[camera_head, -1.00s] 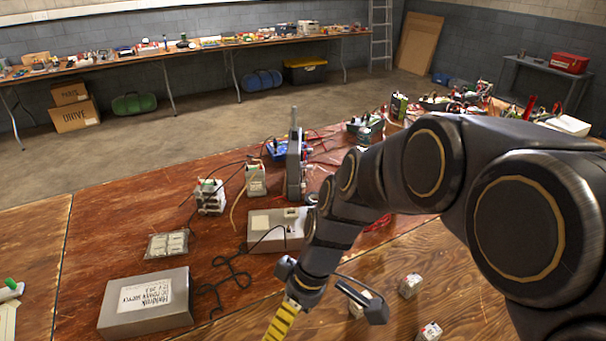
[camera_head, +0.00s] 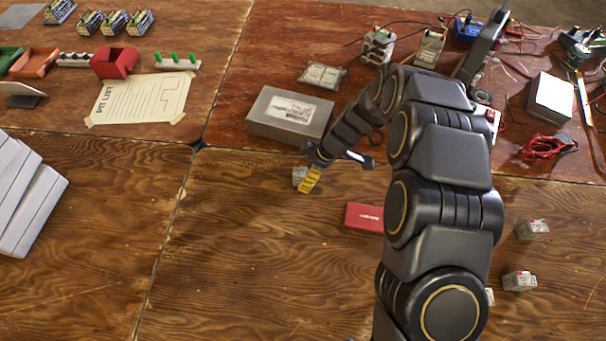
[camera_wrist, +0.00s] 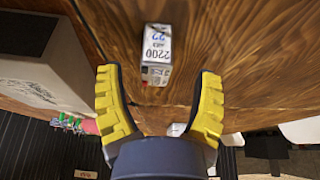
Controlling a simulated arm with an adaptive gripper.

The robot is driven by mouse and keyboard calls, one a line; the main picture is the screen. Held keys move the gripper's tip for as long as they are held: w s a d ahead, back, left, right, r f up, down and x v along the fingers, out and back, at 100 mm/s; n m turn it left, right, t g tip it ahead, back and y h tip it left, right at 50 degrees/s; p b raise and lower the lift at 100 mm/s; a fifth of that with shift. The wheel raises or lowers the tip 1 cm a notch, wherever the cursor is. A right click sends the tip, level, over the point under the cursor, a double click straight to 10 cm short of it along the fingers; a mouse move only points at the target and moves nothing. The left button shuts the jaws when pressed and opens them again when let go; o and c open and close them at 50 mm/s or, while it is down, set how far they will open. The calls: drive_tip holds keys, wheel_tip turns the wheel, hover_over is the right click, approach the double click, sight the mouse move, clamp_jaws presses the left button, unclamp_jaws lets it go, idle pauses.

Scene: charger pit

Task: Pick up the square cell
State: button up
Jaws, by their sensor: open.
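A small boxy white-and-grey cell (camera_head: 299,175) stands on the wooden table, close in front of the grey power supply box. My gripper (camera_head: 310,183), with yellow fingers, is right beside it and partly covers it. In the wrist view the cell (camera_wrist: 157,45) has a white printed label reading 2200 and a grey end with a small red mark. My gripper (camera_wrist: 160,75) is open there, one yellow finger to each side. The cell lies mostly beyond the fingertips, roughly centred between them. No finger contact shows.
The grey power supply box (camera_head: 290,117) is just behind the cell. A red box (camera_head: 364,217) lies to the right, partly hidden by my arm. More small cells (camera_head: 532,229) sit at the right. The table left and front of the gripper is clear.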

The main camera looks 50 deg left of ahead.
sight(300, 177)
drive_tip(key=x, duration=0.4)
drive_tip(key=shift+a+f, duration=0.3)
drive_tip(key=shift+a, duration=0.05)
clamp_jaws()
